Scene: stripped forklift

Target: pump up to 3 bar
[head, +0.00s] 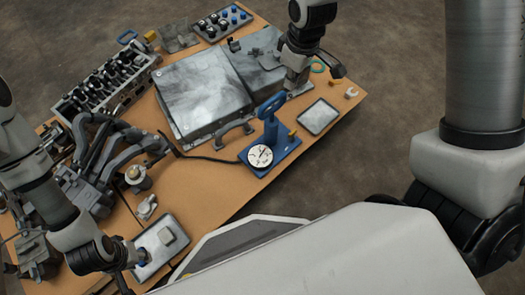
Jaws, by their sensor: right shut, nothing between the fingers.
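A blue pump (284,148) stands near the table's right edge. Its upright blue handle (270,105) is above the base. A round white gauge (260,156) is at its front; its needle is too small to read. A black hose (210,158) runs left from the pump to dark pipework (110,142). My right gripper (335,70) comes down from the top, shut and empty, above and right of the handle, apart from it.
The small tray (176,253) holds a grey block. A second flat tray (318,117) lies right of the pump. Large grey metal plates (203,88) stand behind it. An engine block (105,84) is at the back left. Bare wood (215,190) shows left of the pump.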

